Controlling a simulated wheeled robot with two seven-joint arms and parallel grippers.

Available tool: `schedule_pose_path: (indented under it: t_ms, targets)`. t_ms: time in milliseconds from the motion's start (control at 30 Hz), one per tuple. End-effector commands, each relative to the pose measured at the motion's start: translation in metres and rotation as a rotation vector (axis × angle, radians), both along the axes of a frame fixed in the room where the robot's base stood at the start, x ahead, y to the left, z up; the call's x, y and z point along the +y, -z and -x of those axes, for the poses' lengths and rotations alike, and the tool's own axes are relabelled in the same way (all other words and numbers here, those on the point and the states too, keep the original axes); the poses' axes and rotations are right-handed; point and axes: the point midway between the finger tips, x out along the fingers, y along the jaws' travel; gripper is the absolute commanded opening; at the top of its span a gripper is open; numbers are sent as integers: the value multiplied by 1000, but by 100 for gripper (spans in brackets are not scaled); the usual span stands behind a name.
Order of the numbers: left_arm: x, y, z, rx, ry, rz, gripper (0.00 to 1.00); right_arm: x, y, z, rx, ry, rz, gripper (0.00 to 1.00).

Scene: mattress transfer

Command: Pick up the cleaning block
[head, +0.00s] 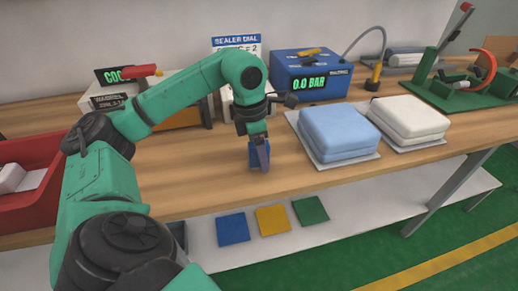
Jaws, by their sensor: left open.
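My left gripper (261,158) reaches down over the wooden bench top (205,172) and points at its surface. It is open. A small blue block (253,157) shows right at its fingertips, partly hidden by a grey finger. It could be the cleaning block, but I cannot tell for sure. I cannot tell whether the fingers touch it. My right gripper is not in view.
A blue folded mattress (338,127) and a white one (409,115) lie on trays right of the gripper. A blue box (293,70) reading 0.0 BAR stands behind. A red bin (25,205) is at left. Blue, yellow (272,220) and green squares lie on the lower shelf.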

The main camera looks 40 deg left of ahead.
Motion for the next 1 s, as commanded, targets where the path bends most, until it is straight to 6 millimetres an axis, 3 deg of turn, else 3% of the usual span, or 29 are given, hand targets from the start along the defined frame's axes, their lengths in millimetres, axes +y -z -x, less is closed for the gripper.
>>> schedule_pose_path:
  t_ms: [100, 200, 300, 567, 733, 867, 1000]
  targets:
    - [0, -1, 0, 0, 0, 0, 70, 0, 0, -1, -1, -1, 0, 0]
    - [0, -1, 0, 0, 0, 0, 32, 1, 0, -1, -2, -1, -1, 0]
    - [0, -1, 0, 0, 0, 0, 0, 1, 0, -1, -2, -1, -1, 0]
    - [0, -2, 0, 0, 0, 0, 0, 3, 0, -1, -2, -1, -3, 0]
    - [0, -14, -1, -3, 1, 1, 0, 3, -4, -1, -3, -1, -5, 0]
    - [-1, -42, -1, -6, 2, 3, 0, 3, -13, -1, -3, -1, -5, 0]
    - [-1, -95, -2, -9, 3, 4, 0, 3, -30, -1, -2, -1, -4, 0]
